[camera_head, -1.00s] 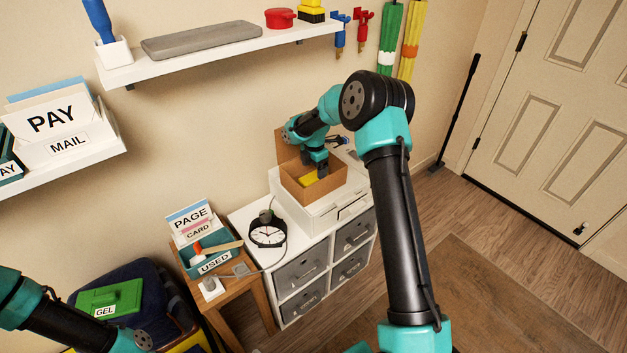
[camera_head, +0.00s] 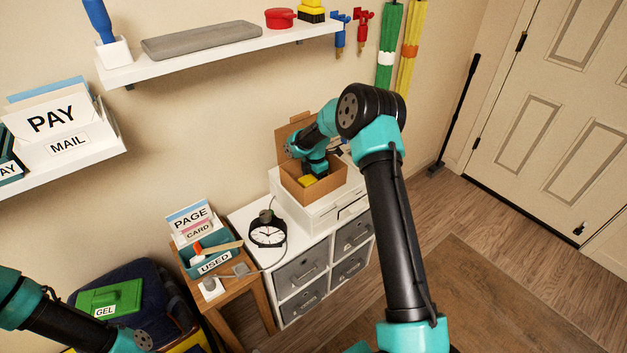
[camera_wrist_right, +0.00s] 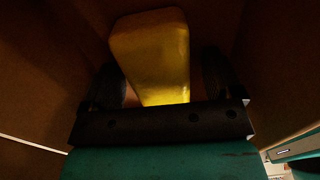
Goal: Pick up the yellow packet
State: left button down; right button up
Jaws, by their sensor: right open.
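The yellow packet (camera_head: 306,181) lies inside an open cardboard box (camera_head: 325,190). In the right wrist view the packet (camera_wrist_right: 155,55) sits between the two dark fingers of my right gripper (camera_wrist_right: 165,85), with a finger on each side. The fingers are apart, and the near end of the packet is hidden behind the gripper's dark bar. In the head view my right gripper (camera_head: 313,170) reaches down into the box, its tips largely hidden. My left arm shows at the lower left, with its gripper out of the picture.
The cardboard walls (camera_wrist_right: 40,60) stand close around my right gripper. The box rests on a white printer-like unit (camera_head: 300,212) on a drawer cabinet (camera_head: 322,262). A black clock (camera_head: 267,232) and a teal bin (camera_head: 212,255) stand to its left. A shelf (camera_head: 215,48) runs above.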

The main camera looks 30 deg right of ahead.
dwell(0.3)
jog(key=c, duration=1)
